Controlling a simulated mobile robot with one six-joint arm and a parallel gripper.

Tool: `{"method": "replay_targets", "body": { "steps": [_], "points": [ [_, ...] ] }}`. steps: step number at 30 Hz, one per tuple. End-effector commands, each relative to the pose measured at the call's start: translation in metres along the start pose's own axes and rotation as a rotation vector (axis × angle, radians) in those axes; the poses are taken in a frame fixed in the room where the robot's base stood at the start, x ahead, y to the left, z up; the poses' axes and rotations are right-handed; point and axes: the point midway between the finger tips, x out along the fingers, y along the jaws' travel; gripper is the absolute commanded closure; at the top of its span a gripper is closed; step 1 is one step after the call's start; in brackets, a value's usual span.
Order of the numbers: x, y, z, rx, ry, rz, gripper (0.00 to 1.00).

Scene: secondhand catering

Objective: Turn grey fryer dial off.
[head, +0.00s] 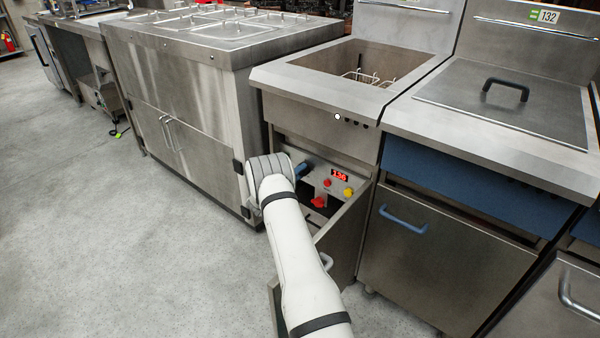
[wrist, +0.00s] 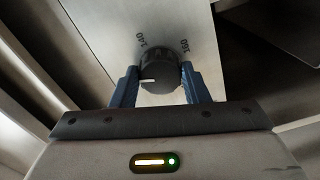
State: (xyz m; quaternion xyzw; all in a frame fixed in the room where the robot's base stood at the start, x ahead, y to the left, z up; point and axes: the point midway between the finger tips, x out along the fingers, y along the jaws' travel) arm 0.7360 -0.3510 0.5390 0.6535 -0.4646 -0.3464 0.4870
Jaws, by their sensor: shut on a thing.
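The grey dial (wrist: 159,73) shows in the wrist view as a round dark knob on a metal panel marked 140 and 160. Its white pointer line faces left. My gripper (wrist: 158,70) is shut on it, with one blue finger on each side. In the head view my gripper (head: 303,169) reaches the control panel (head: 334,195) of the fryer (head: 320,120), behind its open door (head: 345,240). The dial is hidden there by my arm. The panel has a red lit display (head: 339,175), a yellow button (head: 348,191) and a red knob (head: 318,202).
The open door stands just right of my arm. A steel counter with lidded wells (head: 190,75) is on the left. A second fryer (head: 480,150) with a lid and a blue panel stands on the right. The floor (head: 120,230) at the left is clear.

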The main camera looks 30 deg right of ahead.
Motion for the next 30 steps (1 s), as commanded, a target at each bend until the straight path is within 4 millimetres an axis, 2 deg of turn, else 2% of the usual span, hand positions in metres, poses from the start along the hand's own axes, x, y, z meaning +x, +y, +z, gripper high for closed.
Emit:
{"method": "replay_targets", "body": {
  "steps": [12,30],
  "points": [
    [-0.0038,-0.0011,-0.0046,-0.247,0.012,-0.003,0.81],
    [-0.0039,-0.0014,-0.0047,-0.307,0.012,-0.003,0.82]
  ]
}}
